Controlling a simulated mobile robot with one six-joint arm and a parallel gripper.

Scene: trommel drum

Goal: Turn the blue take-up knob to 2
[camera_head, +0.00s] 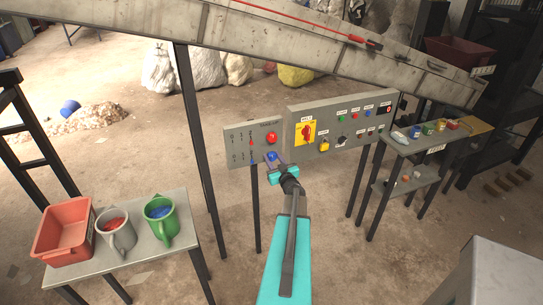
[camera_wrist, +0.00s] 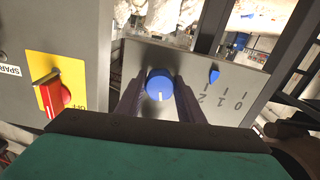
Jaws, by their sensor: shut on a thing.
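The blue take-up knob (camera_wrist: 160,84) is round with a white line that points down in the wrist view. It sits on a grey panel (camera_wrist: 262,78), and in the head view the blue knob (camera_head: 272,156) is below a red knob. My gripper (camera_wrist: 158,94) has one finger on each side of the blue knob and is shut on it. In the head view my gripper (camera_head: 277,166) reaches the panel's lower right. Beside the knob is a scale (camera_wrist: 222,101) marked 0, 1, 2. A blue pointer (camera_wrist: 214,75) stands near the 2 and 1 side; its exact reading is unclear.
A red knob (camera_head: 271,138) is just above. The larger panel (camera_head: 298,112) to the right has a yellow plate with a red switch (camera_wrist: 54,94), close beside my gripper in the wrist view. A table (camera_head: 180,238) with a red bin and two mugs stands at left.

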